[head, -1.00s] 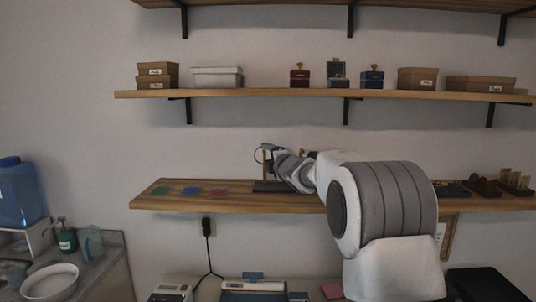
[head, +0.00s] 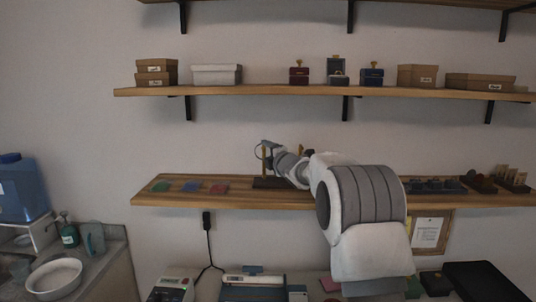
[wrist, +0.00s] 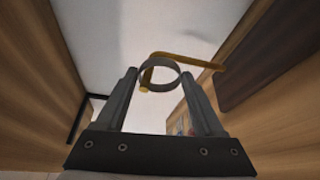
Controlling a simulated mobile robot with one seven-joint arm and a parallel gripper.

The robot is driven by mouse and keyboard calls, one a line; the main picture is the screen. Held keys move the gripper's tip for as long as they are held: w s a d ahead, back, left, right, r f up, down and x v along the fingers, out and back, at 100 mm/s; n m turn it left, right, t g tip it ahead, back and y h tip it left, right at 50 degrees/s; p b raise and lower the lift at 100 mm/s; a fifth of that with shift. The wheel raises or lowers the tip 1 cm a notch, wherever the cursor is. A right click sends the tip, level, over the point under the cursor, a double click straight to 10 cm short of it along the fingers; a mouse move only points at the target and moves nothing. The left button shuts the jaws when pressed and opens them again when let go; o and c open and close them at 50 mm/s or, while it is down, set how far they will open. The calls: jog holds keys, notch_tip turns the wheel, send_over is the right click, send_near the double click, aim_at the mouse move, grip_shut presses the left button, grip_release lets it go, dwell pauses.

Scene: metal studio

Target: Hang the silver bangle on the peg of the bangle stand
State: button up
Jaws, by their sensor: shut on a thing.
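The silver bangle (wrist: 172,63) is held between the fingertips of my gripper (wrist: 159,74) in the wrist view. In the head view the bangle (head: 259,152) shows as a thin ring at the left end of my gripper (head: 268,150), above the shelf. The brass peg (wrist: 190,58) of the bangle stand crosses the ring's opening in the wrist view, and its rounded end shows at the ring's lower left. I cannot tell whether the ring is around the peg or only in line with it. The stand's dark base (head: 268,183) sits on the shelf, partly hidden by my arm.
The wooden shelf (head: 240,198) holds green, blue and red flat pieces (head: 190,186) at left and dark display trays (head: 435,185) at right. An upper shelf (head: 260,91) with several boxes runs above my arm. The wall between the shelves at left is clear.

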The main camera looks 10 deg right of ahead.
jog(key=o, duration=1.4)
jog(key=shift+c, duration=0.2)
jog(key=shift+s, duration=0.1)
jog(key=b+v, duration=0.4)
jog(key=v, duration=1.3)
jog(key=shift+s, duration=0.25)
jog(key=s+d+f+m+g+h, duration=0.25)
jog(key=s+m+g+h, duration=0.2)
jog(key=s+m, duration=0.85)
jog(key=s+a+f+m+g, duration=0.2)
jog(key=s+f+m, duration=0.1)
jog(key=s, duration=0.5)
jog(key=s+a+f+m+g, duration=0.2)
jog(key=s+f, duration=0.4)
jog(key=s, duration=0.3)
jog(key=s+a+f+m+g+y, duration=0.1)
jog(key=s+a+f+m+g, duration=0.2)
jog(key=s, duration=0.6)
jog(key=shift+s+f+m, duration=0.25)
jog(key=shift+f+m, duration=0.15)
jog(key=shift+f, duration=0.25)
